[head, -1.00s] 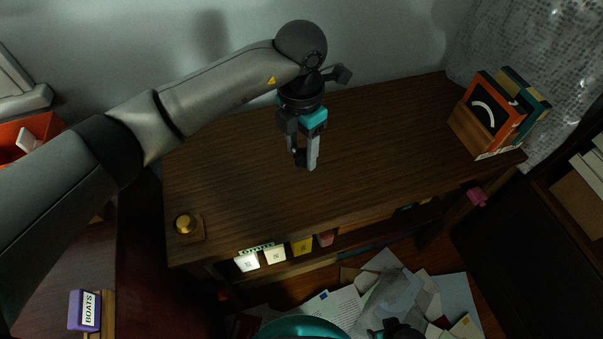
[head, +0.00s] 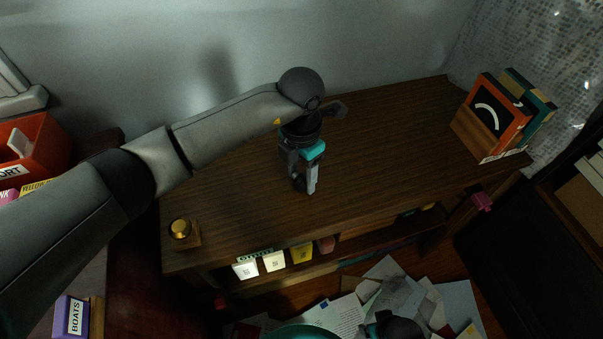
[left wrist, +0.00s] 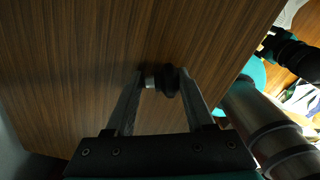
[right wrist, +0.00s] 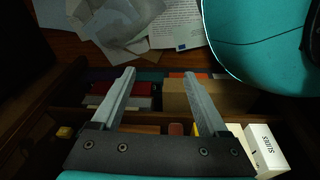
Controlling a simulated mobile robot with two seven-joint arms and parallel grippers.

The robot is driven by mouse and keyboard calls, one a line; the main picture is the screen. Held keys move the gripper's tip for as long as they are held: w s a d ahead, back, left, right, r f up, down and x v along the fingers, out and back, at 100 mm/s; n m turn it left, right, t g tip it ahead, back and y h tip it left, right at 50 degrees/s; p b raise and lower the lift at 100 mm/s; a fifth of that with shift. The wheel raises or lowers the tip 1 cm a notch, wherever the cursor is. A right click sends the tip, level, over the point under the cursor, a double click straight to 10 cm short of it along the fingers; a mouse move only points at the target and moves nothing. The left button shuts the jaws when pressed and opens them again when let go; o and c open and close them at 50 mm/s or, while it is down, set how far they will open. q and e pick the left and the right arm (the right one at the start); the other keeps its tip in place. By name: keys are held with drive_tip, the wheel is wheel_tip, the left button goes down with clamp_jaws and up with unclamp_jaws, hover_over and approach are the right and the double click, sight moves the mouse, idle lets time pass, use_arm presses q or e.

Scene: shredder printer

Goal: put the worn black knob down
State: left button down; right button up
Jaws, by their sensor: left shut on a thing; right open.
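The worn black knob (left wrist: 167,80) is between the fingertips of my left gripper (left wrist: 162,82) in the left wrist view. It is dark, with a pale metallic end on its left side. In the head view my left gripper (head: 305,188) points down at the middle of the wooden desk (head: 380,140). The knob is a small dark shape there, mostly hidden by the fingers. I cannot tell whether it touches the desk top. My right gripper (right wrist: 160,85) is open and empty, above the desk's lower shelf in the right wrist view.
A brass button on a wooden base (head: 180,230) sits at the desk's left front corner. Books in a wooden holder (head: 482,130) stand at the right end. Papers (head: 400,290) litter the floor. The desk top around my left gripper is clear.

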sight(302, 175)
use_arm(q)
drive_tip(key=shift+f, duration=0.15)
drive_tip(key=shift+c, duration=1.3)
unclamp_jaws()
use_arm(e)
drive_tip(key=shift+w+r, duration=0.15)
use_arm(q)
drive_tip(key=shift+r, duration=0.45)
wheel_tip(302, 175, up, 12)
drive_tip(key=p, duration=0.3)
drive_tip(key=shift+f+p, duration=0.25)
drive_tip(key=shift+p, duration=0.05)
use_arm(e)
drive_tip(key=s+d+f, duration=0.3)
drive_tip(key=s+d, duration=0.1)
drive_tip(key=s, duration=0.2)
drive_tip(key=shift+s+d, duration=0.2)
drive_tip(key=shift+d, duration=0.1)
